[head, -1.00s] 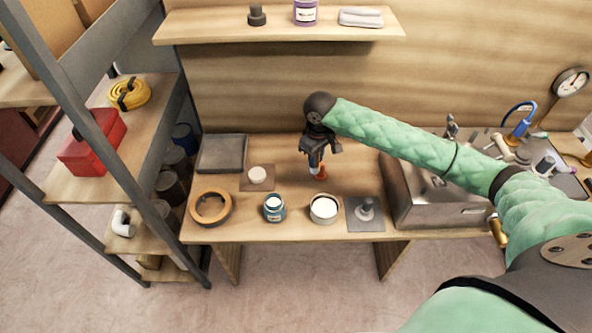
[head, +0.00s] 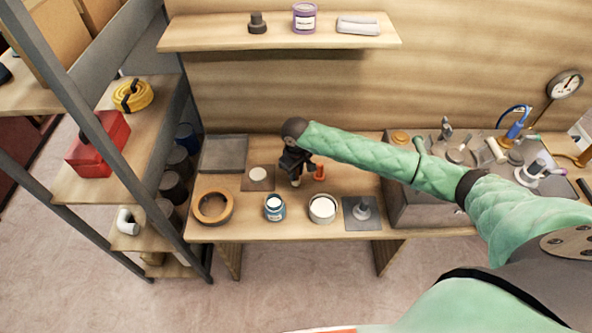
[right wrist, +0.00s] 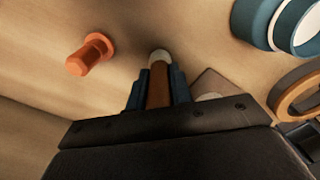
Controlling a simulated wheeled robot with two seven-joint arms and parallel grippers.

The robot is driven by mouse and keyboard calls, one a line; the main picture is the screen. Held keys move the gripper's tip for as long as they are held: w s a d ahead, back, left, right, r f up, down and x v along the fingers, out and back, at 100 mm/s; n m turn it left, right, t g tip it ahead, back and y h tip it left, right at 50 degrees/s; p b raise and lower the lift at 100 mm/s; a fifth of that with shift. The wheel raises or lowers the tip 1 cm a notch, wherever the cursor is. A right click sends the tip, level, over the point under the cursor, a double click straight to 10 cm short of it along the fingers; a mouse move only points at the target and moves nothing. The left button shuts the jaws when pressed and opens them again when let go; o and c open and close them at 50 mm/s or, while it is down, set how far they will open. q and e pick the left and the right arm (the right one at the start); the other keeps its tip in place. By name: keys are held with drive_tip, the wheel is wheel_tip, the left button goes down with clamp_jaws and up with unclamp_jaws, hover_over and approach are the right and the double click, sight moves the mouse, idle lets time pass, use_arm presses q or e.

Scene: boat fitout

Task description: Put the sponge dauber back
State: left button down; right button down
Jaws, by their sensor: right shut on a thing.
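My right gripper (head: 293,174) is above the workbench, its arm reaching in from the right. In the right wrist view its blue fingers (right wrist: 158,92) are shut on the sponge dauber (right wrist: 158,82), a brown stick with a pale rounded tip that points away from the gripper. In the head view only the dauber's small pale tip (head: 296,183) shows below the fingers; the rest is hidden. I cannot tell whether the tip touches the bench. An orange flanged peg (head: 319,172) stands just right of the gripper, apart from it; it also shows in the right wrist view (right wrist: 90,55). My left gripper is not in view.
On the workbench (head: 300,232) are a brown mat with a white disc (head: 258,174), a blue jar (head: 274,208), a white-topped tin (head: 322,209), a tan ring (head: 212,207) and a grey plate with a fitting (head: 362,212). A grey tray (head: 223,153) lies at back left.

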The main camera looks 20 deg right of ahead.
drive_tip(key=c, duration=1.3)
unclamp_jaws()
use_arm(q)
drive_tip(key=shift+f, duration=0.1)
use_arm(e)
drive_tip(key=shift+o, duration=0.2)
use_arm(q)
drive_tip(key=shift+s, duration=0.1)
use_arm(e)
drive_tip(key=shift+r, duration=0.2)
use_arm(q)
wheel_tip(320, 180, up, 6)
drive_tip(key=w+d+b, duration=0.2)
drive_tip(key=b, duration=0.1)
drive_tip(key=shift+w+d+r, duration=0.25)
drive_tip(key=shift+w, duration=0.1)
use_arm(e)
wheel_tip(320, 180, up, 12)
drive_tip(key=shift+f, duration=0.15)
